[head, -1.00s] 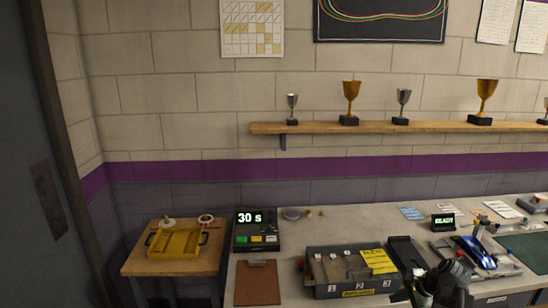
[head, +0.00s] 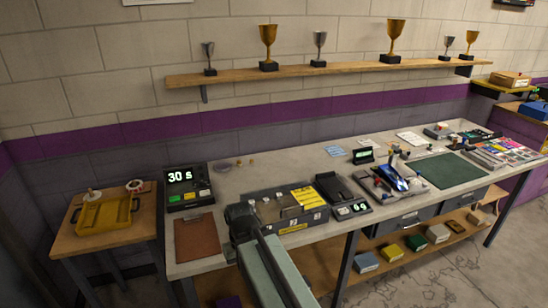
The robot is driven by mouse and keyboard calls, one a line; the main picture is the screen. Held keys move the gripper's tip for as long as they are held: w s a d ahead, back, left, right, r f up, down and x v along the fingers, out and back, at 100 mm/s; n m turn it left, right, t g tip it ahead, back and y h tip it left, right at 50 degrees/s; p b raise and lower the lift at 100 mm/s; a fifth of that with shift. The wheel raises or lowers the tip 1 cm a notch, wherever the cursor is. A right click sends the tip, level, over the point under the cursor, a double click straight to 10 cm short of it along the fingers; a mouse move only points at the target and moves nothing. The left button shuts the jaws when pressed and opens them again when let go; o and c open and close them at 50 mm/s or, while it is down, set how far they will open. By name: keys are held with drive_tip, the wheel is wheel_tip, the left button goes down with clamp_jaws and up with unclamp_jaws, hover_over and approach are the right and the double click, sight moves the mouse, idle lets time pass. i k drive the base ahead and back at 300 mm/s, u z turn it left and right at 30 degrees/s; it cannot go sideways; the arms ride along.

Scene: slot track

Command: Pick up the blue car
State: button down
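The blue car (head: 392,178) is small, with a dark blue body and a pale front. It rests on a grey stand or fixture (head: 405,193) on the workbench, right of the middle of the head view. My arm shows as a pale green link with a dark end (head: 241,222) at the lower middle, in front of the bench. It is well to the left of the blue car and apart from it.
A clipboard (head: 196,238) and a timer (head: 188,188) are at the left. A green mat (head: 447,170) lies right of the car.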

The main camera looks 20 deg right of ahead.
sight(389, 174)
drive_tip(key=z, duration=1.55)
